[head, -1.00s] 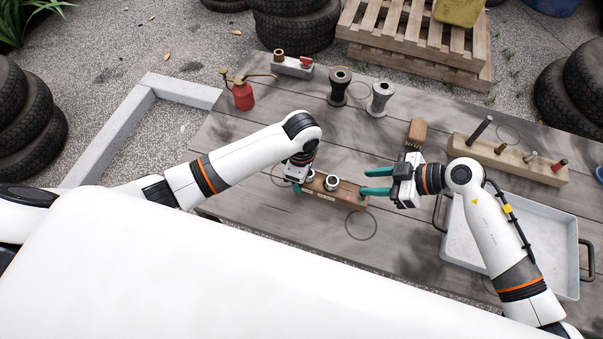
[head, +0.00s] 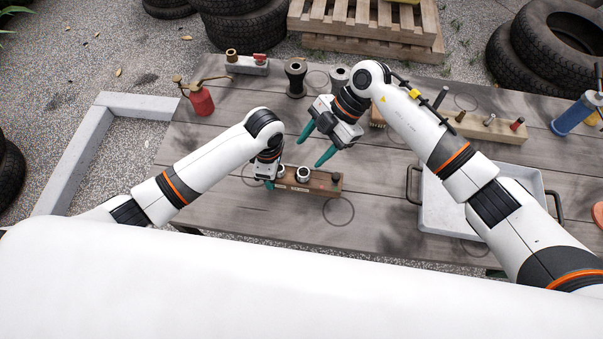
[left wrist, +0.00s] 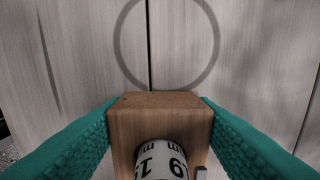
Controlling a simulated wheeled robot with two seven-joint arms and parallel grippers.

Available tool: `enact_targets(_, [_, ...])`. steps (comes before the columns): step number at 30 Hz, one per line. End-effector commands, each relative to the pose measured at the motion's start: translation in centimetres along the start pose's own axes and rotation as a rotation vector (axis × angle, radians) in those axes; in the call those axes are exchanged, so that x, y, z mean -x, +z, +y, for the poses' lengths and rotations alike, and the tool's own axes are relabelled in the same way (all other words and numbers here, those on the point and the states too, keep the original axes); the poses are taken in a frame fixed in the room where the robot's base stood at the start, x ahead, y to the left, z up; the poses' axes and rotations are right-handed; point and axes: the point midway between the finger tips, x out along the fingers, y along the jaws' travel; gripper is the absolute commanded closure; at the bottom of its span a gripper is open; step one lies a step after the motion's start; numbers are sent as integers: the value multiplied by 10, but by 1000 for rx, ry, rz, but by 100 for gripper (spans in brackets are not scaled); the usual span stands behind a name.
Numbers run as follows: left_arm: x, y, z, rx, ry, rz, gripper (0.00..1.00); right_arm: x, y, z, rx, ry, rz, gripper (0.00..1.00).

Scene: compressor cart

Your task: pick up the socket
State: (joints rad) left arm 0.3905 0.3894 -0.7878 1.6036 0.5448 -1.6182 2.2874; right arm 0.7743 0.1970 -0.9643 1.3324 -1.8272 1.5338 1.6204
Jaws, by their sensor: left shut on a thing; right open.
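A wooden socket holder (head: 318,187) lies on the table in the head view, with a silver socket (head: 303,174) standing on it. A small dark piece (head: 336,177) is at its right end. My left gripper (head: 268,184) is shut on the holder's left end. In the left wrist view the green fingers flank the wooden block (left wrist: 160,103), and a pale socket with dark markings (left wrist: 161,160) stands on it between them. My right gripper (head: 312,149) is open and empty, its fingers pointing down-left above and behind the holder.
A grey tray (head: 487,231) with dark handles stands at the right. A wooden rack (head: 485,126) with several upright pieces is behind it. A red oil can (head: 201,101) and a dark spool (head: 296,78) stand along the back. A ring mark (head: 338,211) lies on clear table in front.

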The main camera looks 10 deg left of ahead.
Motion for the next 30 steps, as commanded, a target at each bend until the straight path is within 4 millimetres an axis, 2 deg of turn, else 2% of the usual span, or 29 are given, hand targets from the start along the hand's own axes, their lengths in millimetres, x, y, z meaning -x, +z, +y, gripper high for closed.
enact_targets(1, [0,0,0,1,-1,0,79,7,4,-9,70,53,40,45])
enact_targets(3, [0,0,0,1,-1,0,79,15,8,-15,152,129,86,45])
enact_targets(8, [0,0,0,1,0,0,79,31,11,-23,269,250,159,45])
enact_targets(11, [0,0,0,1,0,0,79,34,11,-24,300,287,179,45])
enact_targets(14, [0,0,0,1,0,0,79,24,9,-21,310,301,184,45])
enact_targets(21, [0,0,0,0,0,0,79,-15,0,-10,309,298,183,45])
enact_targets(30, [0,0,0,0,0,0,79,-34,-6,-5,308,296,184,45])
